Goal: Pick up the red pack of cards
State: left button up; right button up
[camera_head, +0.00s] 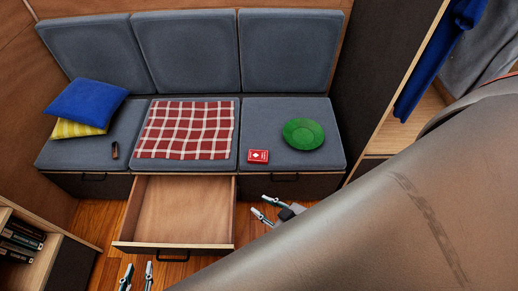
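The red pack of cards (258,156) lies flat near the front left edge of the right seat cushion, in plain view. My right gripper (265,208) is in front of the sofa, below the pack in the picture and apart from it. Its two fingers are spread and nothing is between them. My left gripper (136,277) is at the bottom edge, in front of the open drawer. Its two fingertips are apart with nothing between them; the rest of it is out of frame.
An open, empty drawer (183,207) juts out under the middle seat. My large arm link covers the lower right. A bookshelf (28,251) stands lower left.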

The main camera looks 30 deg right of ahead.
aim_at(258, 156)
jog(key=i+l+u, duration=0.2)
jog(key=l, duration=0.7)
jog(key=l+u, duration=0.15)
jog(key=l, duration=0.7)
jog(key=l+z, duration=0.2)
